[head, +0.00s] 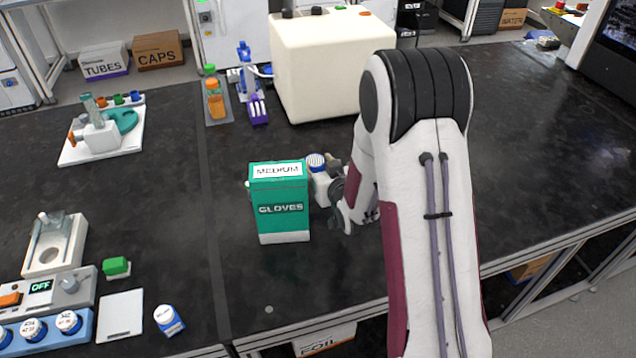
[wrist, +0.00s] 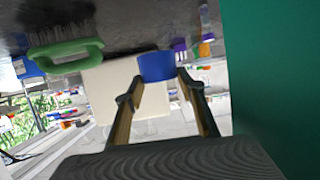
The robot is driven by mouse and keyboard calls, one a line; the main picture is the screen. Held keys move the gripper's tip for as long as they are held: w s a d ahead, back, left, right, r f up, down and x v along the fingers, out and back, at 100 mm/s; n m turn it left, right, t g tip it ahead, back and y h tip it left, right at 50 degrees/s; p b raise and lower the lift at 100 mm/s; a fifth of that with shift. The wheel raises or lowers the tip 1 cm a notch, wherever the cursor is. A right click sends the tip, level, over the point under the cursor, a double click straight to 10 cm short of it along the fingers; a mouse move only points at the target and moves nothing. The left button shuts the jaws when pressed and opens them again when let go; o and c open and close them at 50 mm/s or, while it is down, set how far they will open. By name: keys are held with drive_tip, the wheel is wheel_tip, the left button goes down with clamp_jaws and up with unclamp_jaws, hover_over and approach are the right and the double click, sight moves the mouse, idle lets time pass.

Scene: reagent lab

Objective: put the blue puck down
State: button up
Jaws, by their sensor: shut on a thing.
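The blue puck (wrist: 157,67) shows between the two fingertips of my gripper (wrist: 160,78) in the wrist view. My gripper is shut on it. The wrist view does not show clearly whether the puck touches the bench.
The teal glove box (head: 280,207) stands close beside my wrist and fills the right of the wrist view (wrist: 275,80). A large cream container (head: 325,65) stands behind. A green-handled brush (wrist: 65,50) shows in the wrist view. The black bench (head: 540,130) is clear at right.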

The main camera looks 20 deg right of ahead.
sight(315, 160)
drive_tip(key=shift+f, duration=1.35)
drive_tip(key=shift+f, duration=2)
drive_tip(key=shift+f, duration=0.2)
drive_tip(key=o, duration=0.9)
drive_tip(key=shift+c, duration=0.2)
drive_tip(key=shift+r, duration=0.2)
drive_tip(key=shift+v, duration=1.5)
drive_tip(key=shift+r, duration=3.5)
